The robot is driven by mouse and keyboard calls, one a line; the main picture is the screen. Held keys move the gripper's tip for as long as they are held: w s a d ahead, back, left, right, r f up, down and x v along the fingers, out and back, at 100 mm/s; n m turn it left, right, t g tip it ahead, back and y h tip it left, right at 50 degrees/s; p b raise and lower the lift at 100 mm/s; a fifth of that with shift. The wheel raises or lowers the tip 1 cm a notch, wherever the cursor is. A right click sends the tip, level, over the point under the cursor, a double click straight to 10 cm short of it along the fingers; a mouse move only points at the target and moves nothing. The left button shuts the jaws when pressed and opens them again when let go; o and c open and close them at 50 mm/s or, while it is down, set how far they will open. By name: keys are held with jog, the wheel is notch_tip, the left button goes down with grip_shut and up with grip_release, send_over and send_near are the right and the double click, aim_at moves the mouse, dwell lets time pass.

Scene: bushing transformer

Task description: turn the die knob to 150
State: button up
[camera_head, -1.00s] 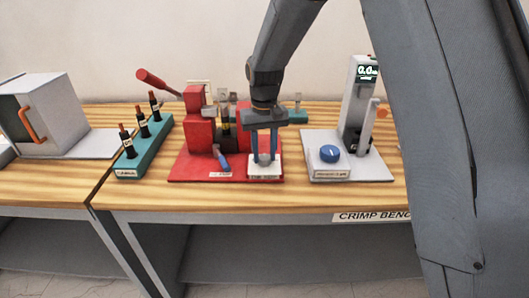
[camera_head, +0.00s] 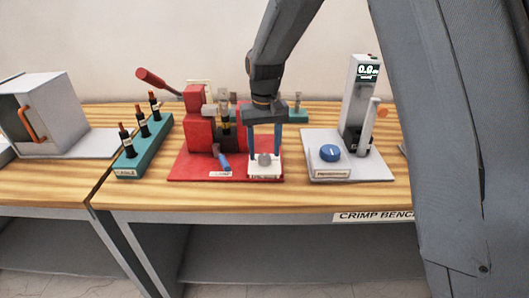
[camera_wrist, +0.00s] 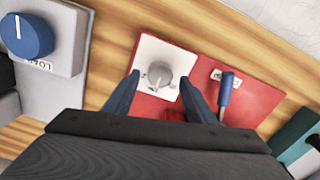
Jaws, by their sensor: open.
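The die knob is a small grey round knob (camera_head: 264,159) on a white plate (camera_head: 259,170) at the front right of the red crimp press base. It shows larger in the wrist view (camera_wrist: 159,74), with a pale pointer line and faint markings on the plate that I cannot read. My gripper (camera_head: 264,152) points down above the knob, its two blue-grey fingers apart. In the wrist view the fingers (camera_wrist: 158,88) stand to either side of the knob with clear gaps, not touching it.
The red press (camera_head: 200,125) with its red lever (camera_head: 157,82) stands behind and left. A blue-handled lever (camera_head: 224,161) is left of the knob. A blue knob (camera_head: 330,152) sits on a grey tester (camera_head: 358,115) at right. A teal rack (camera_head: 143,149) holds black-and-red pieces at left.

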aim_at(265, 156)
notch_tip(265, 156, up, 7)
jog(key=shift+f+b, duration=0.2)
jog(key=shift+b, duration=0.6)
